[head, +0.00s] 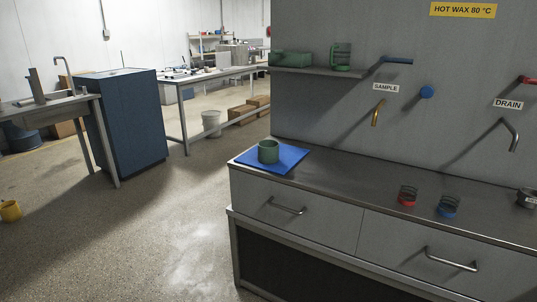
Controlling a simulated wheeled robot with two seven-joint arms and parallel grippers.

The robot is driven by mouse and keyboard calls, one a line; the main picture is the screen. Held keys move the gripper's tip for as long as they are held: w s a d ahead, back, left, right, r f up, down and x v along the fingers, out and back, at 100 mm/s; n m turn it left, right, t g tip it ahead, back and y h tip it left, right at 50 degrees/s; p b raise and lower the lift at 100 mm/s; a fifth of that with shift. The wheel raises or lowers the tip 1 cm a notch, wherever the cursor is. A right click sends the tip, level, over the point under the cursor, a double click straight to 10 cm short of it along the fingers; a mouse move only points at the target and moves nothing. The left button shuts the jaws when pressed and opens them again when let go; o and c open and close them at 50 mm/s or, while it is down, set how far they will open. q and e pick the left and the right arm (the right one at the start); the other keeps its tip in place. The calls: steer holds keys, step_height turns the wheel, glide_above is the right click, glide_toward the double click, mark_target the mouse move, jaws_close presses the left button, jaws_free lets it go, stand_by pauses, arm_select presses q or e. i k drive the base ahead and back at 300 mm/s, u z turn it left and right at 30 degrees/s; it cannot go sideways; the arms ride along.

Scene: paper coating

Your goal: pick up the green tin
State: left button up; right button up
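A green tin (268,152), short and round, stands upright on a blue mat (288,163) at the left end of the steel counter (345,180). Its top looks open, but I cannot see what is inside. Neither of my grippers shows in the head view.
Red (407,198) and blue (447,208) ringed things stand on the counter's right part, with a dark tin (528,197) at the edge. A shelf (325,71) holds a green box (290,59) and a green slatted thing (341,56). Open floor lies left.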

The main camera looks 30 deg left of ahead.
mark_target(267, 150)
steer(key=u, duration=0.45)
steer(key=k, duration=0.55)
steer(key=u, duration=1)
steer(key=i, duration=2)
steer(key=z, duration=0.85)
